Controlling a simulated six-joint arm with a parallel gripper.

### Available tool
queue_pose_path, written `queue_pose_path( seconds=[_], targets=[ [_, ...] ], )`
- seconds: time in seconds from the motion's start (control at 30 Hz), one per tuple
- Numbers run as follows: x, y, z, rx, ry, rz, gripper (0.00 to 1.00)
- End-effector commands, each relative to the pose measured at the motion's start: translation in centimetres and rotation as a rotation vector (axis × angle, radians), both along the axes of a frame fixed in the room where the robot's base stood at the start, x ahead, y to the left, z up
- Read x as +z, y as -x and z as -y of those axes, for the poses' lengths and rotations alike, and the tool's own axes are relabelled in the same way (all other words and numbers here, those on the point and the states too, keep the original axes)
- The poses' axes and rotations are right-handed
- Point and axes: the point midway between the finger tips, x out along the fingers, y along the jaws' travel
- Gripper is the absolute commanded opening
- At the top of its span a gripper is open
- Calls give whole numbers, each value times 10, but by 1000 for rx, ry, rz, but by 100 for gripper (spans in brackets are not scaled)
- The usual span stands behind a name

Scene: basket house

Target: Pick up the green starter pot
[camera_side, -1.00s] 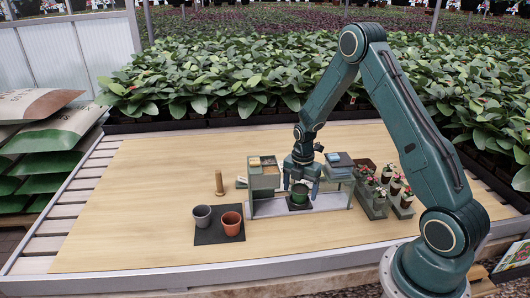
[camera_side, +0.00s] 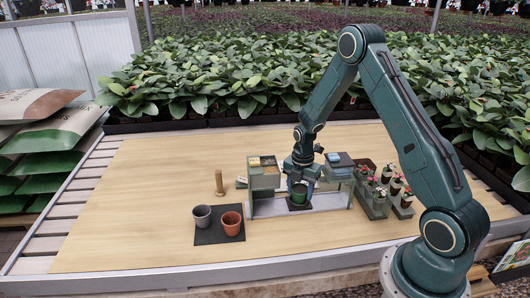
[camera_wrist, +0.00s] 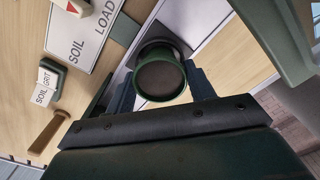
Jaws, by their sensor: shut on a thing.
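The green starter pot (camera_side: 299,190) stands upright in the middle of the bench, between the two grey-green stands. My gripper (camera_side: 301,183) is right above and around it, pointing down, with its fingers shut on the pot. In the wrist view the green pot (camera_wrist: 161,78) shows its round rim and dark inside, with a finger of my gripper (camera_wrist: 162,88) on either side of it. A dark square lies beneath the pot. Whether the pot's bottom touches it is hard to tell.
A grey pot (camera_side: 202,217) and a terracotta pot (camera_side: 232,222) stand on a dark mat at left. A wooden tool (camera_side: 219,183) stands behind them. Stands with trays (camera_side: 264,172) flank my gripper closely. Several flowering pots (camera_side: 385,187) sit at right.

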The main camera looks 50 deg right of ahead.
Motion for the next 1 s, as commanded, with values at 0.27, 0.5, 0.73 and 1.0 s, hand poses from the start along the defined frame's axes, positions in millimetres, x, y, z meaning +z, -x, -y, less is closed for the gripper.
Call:
queue_pose_path(
  seconds=[0.27, 0.5, 0.73, 1.0],
  targets=[
    [4, 0, 0, 0, 1, 1, 31],
    [21, -1, 0, 0, 2, 3, 31],
    [56, -1, 0, 0, 3, 4, 31],
    [113, -1, 1, 0, 3, 6, 31]
  ],
)
